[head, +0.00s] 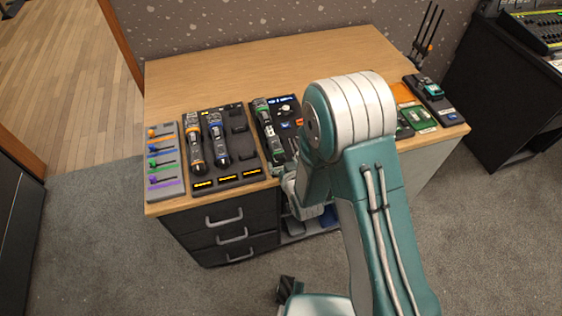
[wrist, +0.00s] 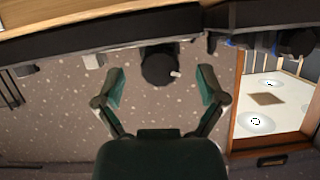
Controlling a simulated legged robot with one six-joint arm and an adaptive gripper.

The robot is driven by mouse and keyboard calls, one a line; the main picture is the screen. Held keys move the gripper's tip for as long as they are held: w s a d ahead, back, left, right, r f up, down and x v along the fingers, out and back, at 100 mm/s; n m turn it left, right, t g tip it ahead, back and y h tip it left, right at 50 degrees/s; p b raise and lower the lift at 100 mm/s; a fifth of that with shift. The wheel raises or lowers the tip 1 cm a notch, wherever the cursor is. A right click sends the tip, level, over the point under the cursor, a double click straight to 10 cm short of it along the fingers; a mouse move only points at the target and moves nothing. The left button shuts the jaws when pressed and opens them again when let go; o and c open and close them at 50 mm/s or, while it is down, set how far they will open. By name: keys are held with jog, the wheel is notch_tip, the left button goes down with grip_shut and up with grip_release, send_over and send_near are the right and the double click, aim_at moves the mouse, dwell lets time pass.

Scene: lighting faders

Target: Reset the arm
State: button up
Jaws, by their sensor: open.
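My arm shows large in the head view, bent in front of the desk, with its forearm covering part of the desk's front edge. The fingers are not clearly seen there. In the wrist view my gripper (wrist: 161,88) is open, its two teal fingers spread wide with nothing between them. Beyond the fingers are a speckled wall and a dark rounded object (wrist: 160,66) that I cannot identify. On the desk (head: 270,62) lie a panel of coloured faders (head: 166,160) at the left and a dark tray with microphone-like devices (head: 218,143).
Drawers (head: 228,232) fill the desk's left front. A black cabinet with a mixing console (head: 540,30) stands at the right. The back of the desk is clear.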

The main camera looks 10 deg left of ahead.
jog(key=v, duration=0.7)
jog(key=w+d+r+m+g+h, duration=0.25)
jog(key=d+r+h, duration=0.25)
jog(key=d+r, duration=1.05)
jog(key=s+d+r+m+g+h, duration=0.1)
jog(key=s+d+r, duration=0.3)
jog(key=s, duration=0.5)
jog(key=s+d+r+m+g+h, duration=0.1)
jog(key=s+d+r+m+g, duration=0.1)
jog(key=s+d+r, duration=0.3)
jog(key=s+r, duration=0.3)
jog(key=s, duration=0.2)
jog(key=shift+d, duration=0.3)
